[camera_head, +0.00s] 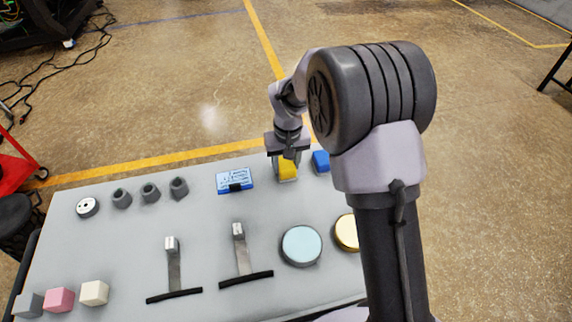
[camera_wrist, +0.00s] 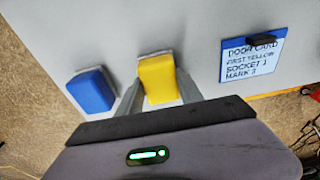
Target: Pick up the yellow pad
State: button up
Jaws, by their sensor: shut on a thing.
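The yellow pad (camera_head: 287,168) is at the far edge of the grey table in the head view. It is a small block with a pale base, and it also shows in the wrist view (camera_wrist: 157,80). My gripper (camera_head: 286,160) reaches down over it, with one finger on each side. In the wrist view my gripper (camera_wrist: 158,98) is shut on the yellow pad. I cannot tell whether the pad is clear of the table.
A blue pad (camera_head: 321,161) stands close beside it. A door card (camera_head: 234,181) reads "first yellow, socket 1, mark 3". Several dark sockets (camera_head: 150,192), two levers (camera_head: 241,250), a light blue disc (camera_head: 301,245) and small blocks (camera_head: 94,293) occupy the grey table (camera_head: 120,250).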

aim_at(282, 164)
jog(key=r, duration=0.1)
jog(key=r+p, duration=0.1)
jog(key=a+r+p, duration=0.1)
jog(key=shift+s+r, duration=0.25)
jog(key=shift+s, duration=0.1)
jog(key=s+a+p, duration=0.1)
jog(key=s+a, duration=0.5)
jog(key=a, duration=0.1)
jog(key=s+a+r+p, duration=0.1)
jog(key=s+a, duration=0.2)
jog(key=a, duration=0.1)
jog(key=shift+s+a+p, duration=0.2)
jog(key=shift+p, duration=0.1)
jog(key=o, duration=0.6)
jog(key=c, duration=0.4)
jog(key=shift+s+r, duration=0.1)
